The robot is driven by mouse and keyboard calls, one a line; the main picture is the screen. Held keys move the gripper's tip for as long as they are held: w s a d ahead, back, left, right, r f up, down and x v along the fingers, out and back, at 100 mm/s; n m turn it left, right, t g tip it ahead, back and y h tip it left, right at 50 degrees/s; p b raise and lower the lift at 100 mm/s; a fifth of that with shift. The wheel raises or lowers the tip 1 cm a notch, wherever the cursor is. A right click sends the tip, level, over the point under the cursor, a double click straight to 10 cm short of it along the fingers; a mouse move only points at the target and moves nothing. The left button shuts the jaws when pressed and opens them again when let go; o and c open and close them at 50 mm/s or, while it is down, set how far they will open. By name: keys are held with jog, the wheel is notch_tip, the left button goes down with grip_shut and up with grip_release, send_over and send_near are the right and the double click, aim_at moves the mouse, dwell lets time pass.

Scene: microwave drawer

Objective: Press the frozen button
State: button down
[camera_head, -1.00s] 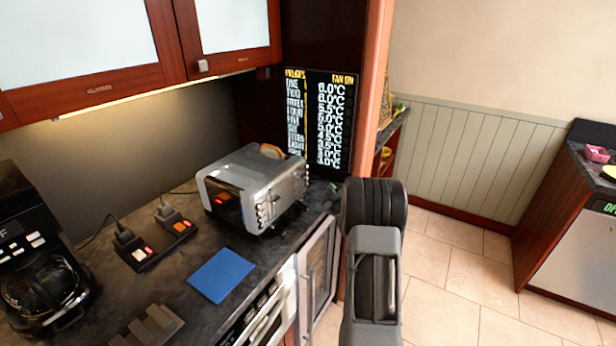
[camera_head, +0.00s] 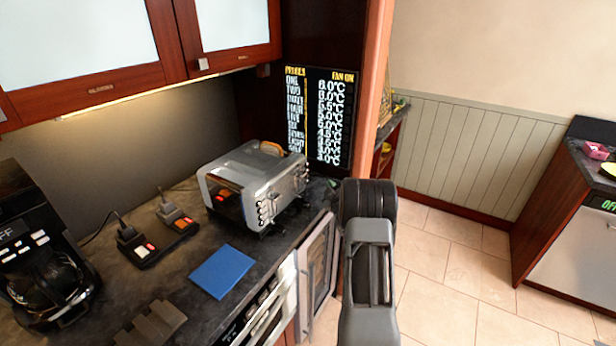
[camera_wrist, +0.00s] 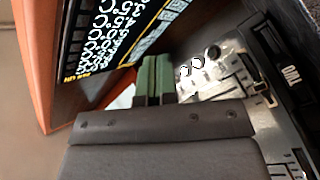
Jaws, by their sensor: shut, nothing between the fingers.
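The silver toaster (camera_head: 250,178) stands on the counter in the head view, with a slice of bread in its top. Its narrow end panel, with small round controls (camera_head: 266,212), faces my arm. In the wrist view the same metal panel (camera_wrist: 225,72) carries small round buttons (camera_wrist: 191,67) and a dark knob (camera_wrist: 213,52). I cannot read which button is the frozen one. My gripper (camera_wrist: 152,66) shows green fingertips, shut and empty, just left of the buttons. I cannot tell whether they touch the panel. In the head view my arm hides the gripper.
A black display board (camera_head: 320,115) stands behind the toaster and is close in the wrist view. A blue square (camera_head: 222,271), switched sockets (camera_head: 160,240) and a coffee maker (camera_head: 42,250) are on the counter. Wall cabinets (camera_head: 95,50) hang above. The tiled floor (camera_head: 450,265) at right is clear.

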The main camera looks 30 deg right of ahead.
aim_at(307, 176)
jog(key=w, duration=0.1)
jog(key=w+a, duration=0.2)
jog(key=shift+w+f, duration=0.15)
jog(key=shift+w, duration=0.15)
jog(key=shift+w+a+b, duration=0.35)
jog(key=shift+w+b, duration=0.45)
jog(key=shift+r, duration=0.2)
jog(key=shift+w+a+f+b, duration=0.15)
jog(key=shift+w+b, duration=0.1)
jog(key=shift+b, duration=0.35)
dwell(0.9)
jog(key=shift+w+a+b, duration=0.25)
jog(key=shift+w+b, duration=0.25)
jog(key=shift+b, duration=0.25)
dwell(0.8)
jog(key=shift+s, duration=0.1)
dwell(0.3)
jog(key=shift+s+d+b, duration=0.35)
jog(key=shift+s+b, duration=0.15)
jog(key=shift+s, duration=0.15)
